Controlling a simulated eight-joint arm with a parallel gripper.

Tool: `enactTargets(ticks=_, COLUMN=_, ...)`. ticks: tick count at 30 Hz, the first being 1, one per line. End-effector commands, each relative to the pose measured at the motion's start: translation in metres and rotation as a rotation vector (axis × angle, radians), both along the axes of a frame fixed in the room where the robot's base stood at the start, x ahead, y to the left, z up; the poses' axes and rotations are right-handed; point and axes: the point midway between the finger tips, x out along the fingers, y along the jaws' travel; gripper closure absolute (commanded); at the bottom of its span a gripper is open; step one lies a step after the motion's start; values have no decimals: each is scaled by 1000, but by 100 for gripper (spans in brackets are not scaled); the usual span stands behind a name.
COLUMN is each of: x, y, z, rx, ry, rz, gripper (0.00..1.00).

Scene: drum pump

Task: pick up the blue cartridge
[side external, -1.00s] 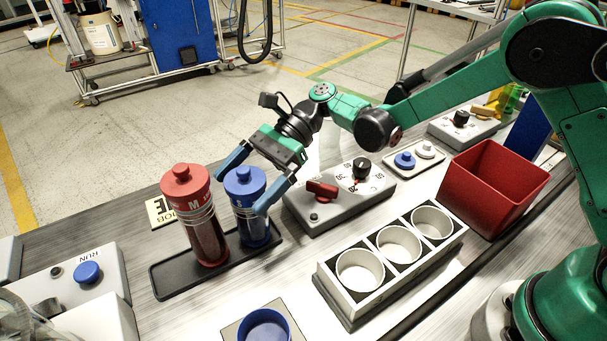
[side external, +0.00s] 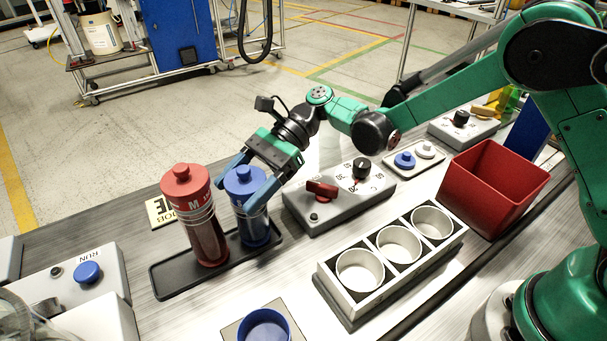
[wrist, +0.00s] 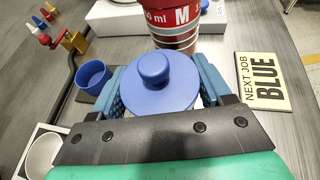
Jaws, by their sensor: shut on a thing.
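The blue cartridge (side external: 253,222) stands upright on the dark tray (side external: 172,280), right of the red cartridge (side external: 205,236). My gripper (side external: 244,193) is shut on the blue cartridge, with one blue finger on each side of its upper part. In the wrist view the blue cap with its round knob (wrist: 158,82) sits between the two fingers. The cartridge body below the cap is mostly hidden there. The red cartridge, marked M, stands close behind it in that view.
A card reading NEXT JOB BLUE (wrist: 265,80) lies beside the tray. A blue cup (side external: 265,326) is at the front, and a white three-hole rack (side external: 392,258) is to the right. A grey dial box (side external: 338,202) and a red bin (side external: 490,190) stand farther right.

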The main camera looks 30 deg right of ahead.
Motion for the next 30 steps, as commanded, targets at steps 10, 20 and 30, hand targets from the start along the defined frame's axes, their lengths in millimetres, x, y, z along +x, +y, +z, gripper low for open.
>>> enactTargets(ticks=10, x=0, y=0, z=30, rx=1, ry=0, rz=0, gripper=100)
enactTargets(ticks=20, x=-1, y=0, z=122, rx=0, ry=0, rz=0, gripper=100)
enactTargets(ticks=30, x=0, y=0, z=186, rx=0, ry=0, rz=0, gripper=100)
